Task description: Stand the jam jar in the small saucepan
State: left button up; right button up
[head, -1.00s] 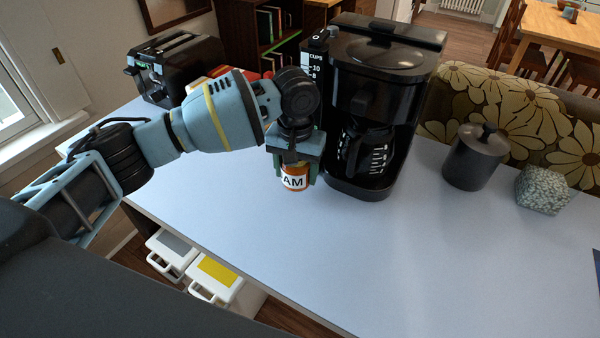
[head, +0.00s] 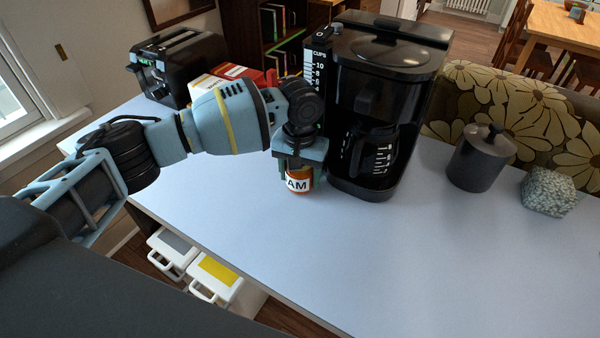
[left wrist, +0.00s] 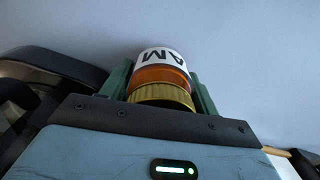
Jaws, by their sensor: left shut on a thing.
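The jam jar (head: 298,185), with amber contents and a white label reading "AM", is between the fingers of my left gripper (head: 299,177), in front of the coffee maker. In the left wrist view the jar (left wrist: 160,72) shows its gold lid towards my palm, with a green finger of the left gripper (left wrist: 160,88) on each side. The gripper is shut on it. I cannot tell whether the jar's base touches the counter. I see no pan that is clearly the small saucepan. My right gripper is not in view.
The black coffee maker (head: 385,100) stands close to the right of my left gripper. A toaster (head: 178,68) and a red box (head: 226,80) are behind the arm. A dark lidded pot (head: 480,160) and a speckled block (head: 547,193) stand right. The counter's (head: 350,250) front middle is clear.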

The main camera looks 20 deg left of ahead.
pick_arm(q)
jog(key=o, duration=1.5)
jog(key=shift+f, duration=0.15)
jog(key=shift+o, duration=0.5)
notch_tip(320, 180, up, 12)
jog(key=shift+r+p, duration=0.15)
jog(key=shift+p, duration=0.25)
